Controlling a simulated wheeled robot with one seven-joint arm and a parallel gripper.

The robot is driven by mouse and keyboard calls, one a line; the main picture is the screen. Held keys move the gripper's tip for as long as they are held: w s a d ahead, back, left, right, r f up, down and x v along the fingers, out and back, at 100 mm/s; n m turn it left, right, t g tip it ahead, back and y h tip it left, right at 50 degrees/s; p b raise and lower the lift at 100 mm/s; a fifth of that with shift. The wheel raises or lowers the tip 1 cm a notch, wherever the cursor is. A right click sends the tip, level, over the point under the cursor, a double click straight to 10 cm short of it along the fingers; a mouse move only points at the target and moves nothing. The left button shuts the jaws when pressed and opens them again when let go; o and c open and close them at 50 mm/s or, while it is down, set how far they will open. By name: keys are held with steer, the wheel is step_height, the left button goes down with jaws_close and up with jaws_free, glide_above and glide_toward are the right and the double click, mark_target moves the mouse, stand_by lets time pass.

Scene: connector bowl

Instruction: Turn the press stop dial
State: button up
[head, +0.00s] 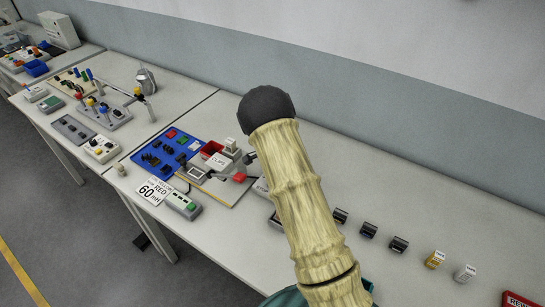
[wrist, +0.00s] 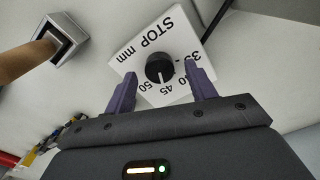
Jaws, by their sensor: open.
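The stop dial (wrist: 159,68) is a round black knob on a white square plate (wrist: 150,48). The plate reads "STOP mm" and carries the numbers 35, 40, 45 and 50. A pale mark on the knob appears to point toward the 45. My gripper (wrist: 160,71) is open in the wrist view. Its two purple fingers stand on either side of the knob, with visible gaps; I cannot tell whether the tips are down at knob height. Neither the dial nor my gripper can be made out in the head view, where my arm covers part of the bench.
A brown rod in a grey square holder (wrist: 62,38) stands left of the plate in the wrist view. Several black connectors (head: 369,230) lie right.

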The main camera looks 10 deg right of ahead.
step_height(320, 180, up, 16)
steer(key=b, duration=0.2)
steer(key=shift+r, duration=0.2)
stand_by(0.3)
steer(key=s+n+t, duration=0.2)
steer(key=s+n, duration=1.1)
steer(key=s, duration=1.3)
steer(key=shift+d+n+t, duration=0.3)
steer(key=shift+d, duration=0.05)
